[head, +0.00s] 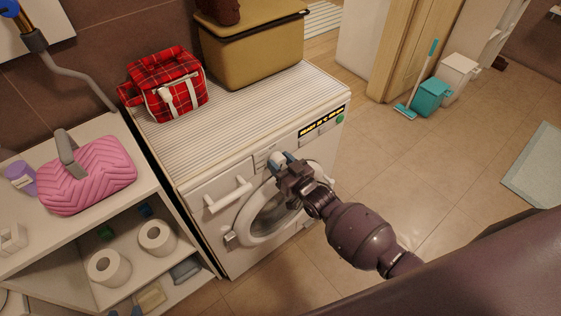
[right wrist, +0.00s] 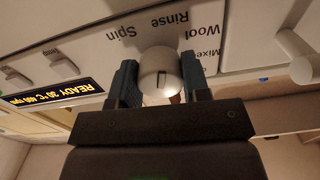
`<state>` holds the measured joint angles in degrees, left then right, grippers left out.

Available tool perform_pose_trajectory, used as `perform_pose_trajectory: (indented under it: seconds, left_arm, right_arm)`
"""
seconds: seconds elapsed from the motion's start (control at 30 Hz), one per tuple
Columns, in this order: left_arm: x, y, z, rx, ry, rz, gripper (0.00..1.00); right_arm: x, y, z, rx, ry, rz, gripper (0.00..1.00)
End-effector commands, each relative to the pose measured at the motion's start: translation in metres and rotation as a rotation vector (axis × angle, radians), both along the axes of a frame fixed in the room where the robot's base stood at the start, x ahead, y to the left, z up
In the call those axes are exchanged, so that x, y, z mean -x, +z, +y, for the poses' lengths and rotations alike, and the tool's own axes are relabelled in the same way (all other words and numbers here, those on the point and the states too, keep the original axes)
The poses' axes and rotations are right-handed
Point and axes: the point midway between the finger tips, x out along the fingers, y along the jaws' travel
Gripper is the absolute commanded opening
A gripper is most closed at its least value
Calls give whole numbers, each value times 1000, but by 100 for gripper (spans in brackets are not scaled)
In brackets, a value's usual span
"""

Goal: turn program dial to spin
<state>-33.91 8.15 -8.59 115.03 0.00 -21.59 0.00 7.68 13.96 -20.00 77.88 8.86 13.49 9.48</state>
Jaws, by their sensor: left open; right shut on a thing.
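The white round program dial (right wrist: 160,72) sits on the washing machine's front panel, between the blue-grey fingers of my right gripper (right wrist: 160,80). The fingers are shut on its two sides. A short dark mark shows on the dial. The labels Spin, Rinse, Wool and Mixed read upside down beside it in the right wrist view. In the head view, my right gripper (head: 282,163) reaches the panel of the white washing machine (head: 190,200), and the dial is partly hidden by it. My left gripper is not in view.
A lit display (right wrist: 55,92) on the panel reads READY, upside down. A red plaid bag (head: 168,88) and a tan box (head: 252,50) stand on the machine. A shelf unit (head: 130,135) with a pink bag (head: 95,175) is at left.

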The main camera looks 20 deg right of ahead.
Motion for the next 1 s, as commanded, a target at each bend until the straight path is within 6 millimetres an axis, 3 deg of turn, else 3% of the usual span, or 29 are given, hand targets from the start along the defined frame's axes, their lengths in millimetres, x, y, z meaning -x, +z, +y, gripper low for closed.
perform_pose_trajectory:
  seconds: [0.5, 1.0]
  left_arm:
    - [8, -2, 2, 0, 5, 16, 43]
    - [1, 4, 1, 0, 2, -1, 43]
  right_arm:
    - [0, 0, 0, 432, 0, -156, 20]
    - [0, 0, -1, 638, 0, -231, 20]
